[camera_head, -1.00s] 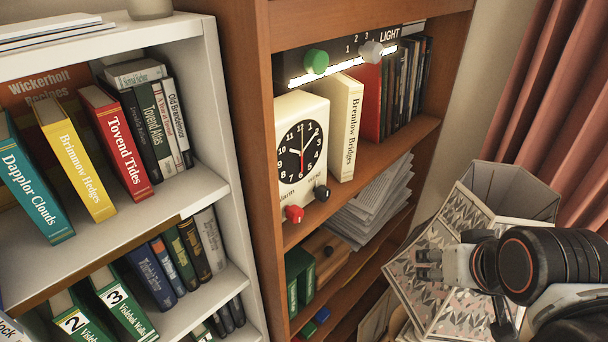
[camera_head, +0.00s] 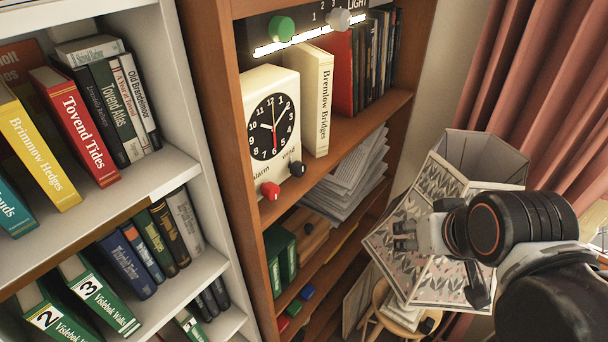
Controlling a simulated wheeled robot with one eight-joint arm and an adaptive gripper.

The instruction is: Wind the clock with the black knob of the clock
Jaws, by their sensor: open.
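The cream clock (camera_head: 271,125) stands on a shelf of the brown bookcase, with a black dial and a red hand. Its black knob (camera_head: 297,169) sticks out at the lower right of its front, by the partly hidden word "wind". A red knob (camera_head: 270,190) sits at the lower left, by the word "alarm". My gripper (camera_head: 400,236) is to the right of and lower in the picture than the clock, apart from it. It points left, in front of a patterned lampshade-like object. It is open and holds nothing that I can see.
A patterned paper-like shade (camera_head: 447,200) stands on a round wooden stool (camera_head: 398,313) behind my gripper. The white book "Bremlow Bridges" (camera_head: 318,100) stands right beside the clock. Green (camera_head: 283,28) and grey (camera_head: 338,21) light knobs are above. Stacked papers (camera_head: 345,180) lie below.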

